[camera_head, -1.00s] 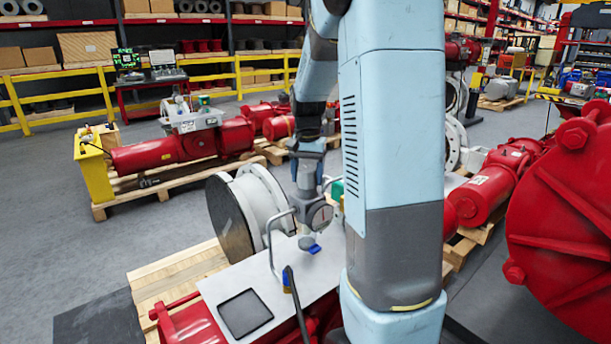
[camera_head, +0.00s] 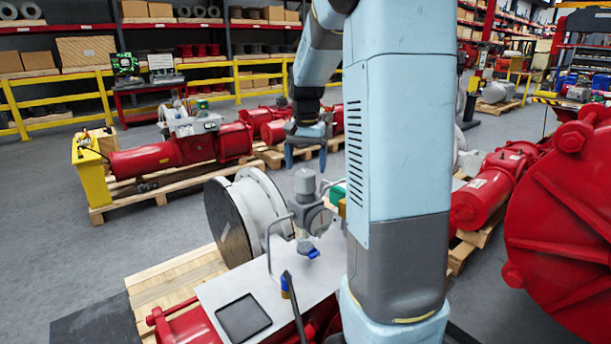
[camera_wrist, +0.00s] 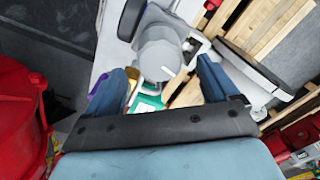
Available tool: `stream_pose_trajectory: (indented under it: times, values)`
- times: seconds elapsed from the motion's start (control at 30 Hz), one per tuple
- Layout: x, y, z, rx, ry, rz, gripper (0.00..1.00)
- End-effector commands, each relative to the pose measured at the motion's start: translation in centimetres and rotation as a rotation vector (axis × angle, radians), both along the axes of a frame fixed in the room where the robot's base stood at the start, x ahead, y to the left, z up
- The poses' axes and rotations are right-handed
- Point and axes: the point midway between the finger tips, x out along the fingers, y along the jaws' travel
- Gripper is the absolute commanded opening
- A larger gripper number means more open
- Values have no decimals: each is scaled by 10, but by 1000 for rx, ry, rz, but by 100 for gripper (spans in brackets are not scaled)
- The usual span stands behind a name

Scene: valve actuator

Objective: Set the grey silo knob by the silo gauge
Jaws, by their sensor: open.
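The grey silo knob (camera_head: 306,183) sits upright on top of a grey fitting above the light metal plate (camera_head: 262,284). In the wrist view the round knob (camera_wrist: 160,56) lies between my fingers, with a small white mark on its face. The silo gauge (camera_head: 318,219) is a round dial just below the knob, partly hidden behind my arm; its reading is too small to tell. My gripper (camera_head: 306,158) is open and empty above the knob, apart from it. In the wrist view my gripper (camera_wrist: 164,76) shows its two blue fingers spread on either side.
A bent grey handle (camera_head: 268,245) and a blue lever (camera_head: 313,253) are close to the fitting. A large flanged pipe (camera_head: 248,215) stands to the left. A green box (camera_wrist: 148,103) is near the knob. Red actuators on pallets surround the area.

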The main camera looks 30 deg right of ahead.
Motion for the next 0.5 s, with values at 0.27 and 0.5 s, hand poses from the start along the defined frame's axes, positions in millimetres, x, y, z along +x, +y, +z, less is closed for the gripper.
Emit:
stream_pose_trajectory:
  times: [0.27,0.5]
  values:
    - [0,0,54,-1,-3,0,87]
    - [0,0,80,0,0,0,87]
